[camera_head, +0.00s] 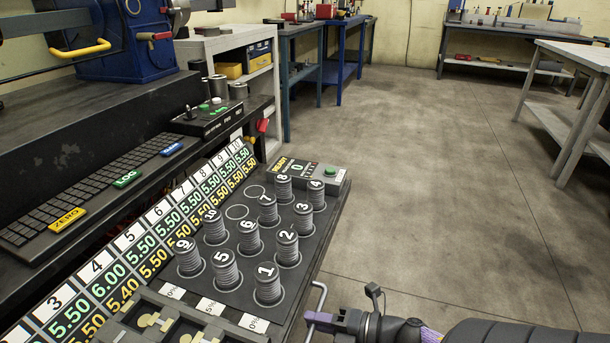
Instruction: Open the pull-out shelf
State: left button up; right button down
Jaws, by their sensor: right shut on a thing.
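The pull-out shelf (331,208) is a dark tray that juts out from the bench on the left. It bears several numbered threaded grey cylinders in round seats, and two of the seats look empty. A bent metal handle (321,291) stands out from the shelf's near right edge. My right gripper (318,319) comes in from the lower right and is shut on this handle. The exact contact of the fingers is small and partly hidden. My left gripper is not in view.
A sloped panel of numbers (144,247) runs along the shelf's left side. A keyboard (85,190) and a control box (208,119) lie on the bench (40,130). A grey table (580,55) stands at the right. The floor right of the shelf is clear.

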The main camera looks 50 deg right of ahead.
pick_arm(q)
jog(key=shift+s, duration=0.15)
pick_arm(e)
jog(key=shift+s+d+f, duration=0.15)
jog(key=shift+s+f, duration=0.1)
jog(key=shift+s, duration=0.15)
jog(key=c, duration=1)
grip_release()
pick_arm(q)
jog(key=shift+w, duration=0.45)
pick_arm(e)
jog(key=shift+r, duration=0.1)
